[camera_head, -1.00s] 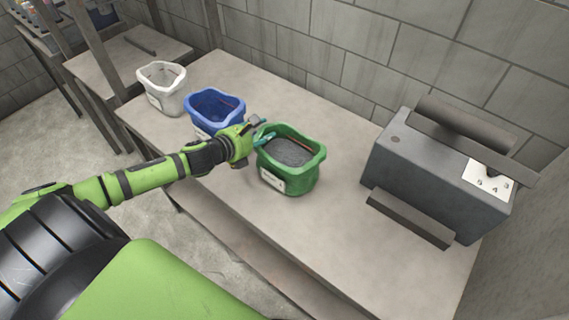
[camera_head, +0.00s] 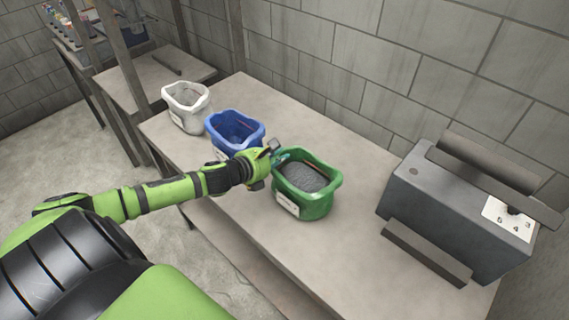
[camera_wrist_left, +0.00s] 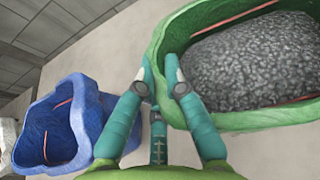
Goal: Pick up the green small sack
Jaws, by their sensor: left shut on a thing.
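The green small sack (camera_head: 318,200) stands upright on the table, open at the top and filled with grey grainy material, with a white label on its front. In the left wrist view the green sack (camera_wrist_left: 226,120) fills the upper right. My left gripper (camera_head: 277,153) is at the sack's left rim. In the left wrist view its teal fingers (camera_wrist_left: 160,75) are closed on the rim's edge, one finger inside and one outside. My right gripper is not in view.
A blue sack (camera_head: 236,133) stands just left of the green one, close to my left gripper. A white sack (camera_head: 186,108) is further left. A grey box-shaped machine (camera_head: 450,215) stands at the right end of the table (camera_head: 250,230). A block wall runs behind.

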